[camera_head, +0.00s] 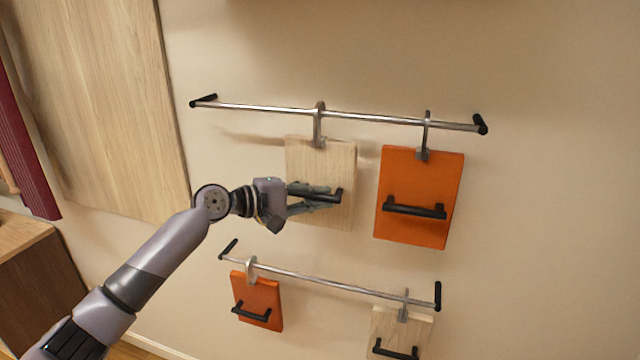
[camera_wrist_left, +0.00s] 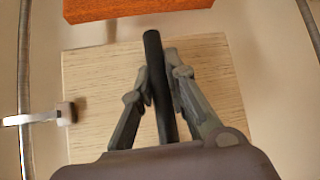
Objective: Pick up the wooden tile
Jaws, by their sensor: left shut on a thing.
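A pale wooden tile (camera_head: 338,165) with a black bar handle hangs by a metal hook (camera_head: 319,125) from the upper rail. My left gripper (camera_head: 325,194) is in front of this tile, its fingers at the handle. In the left wrist view the two fingers (camera_wrist_left: 160,80) are shut on the black handle (camera_wrist_left: 153,45), with the tile face (camera_wrist_left: 90,80) behind them. The hook (camera_wrist_left: 66,113) still links the tile to the rail there. A second wooden tile (camera_head: 400,325) hangs at the lower right, cut off by the frame edge. My right gripper is not in view.
An orange tile (camera_head: 430,175) hangs just right of the held tile. A smaller orange tile (camera_head: 262,290) hangs on the lower rail (camera_head: 330,283). The upper rail (camera_head: 370,116) has black end brackets. A wooden panel (camera_head: 100,100) and cabinet (camera_head: 30,260) are at left.

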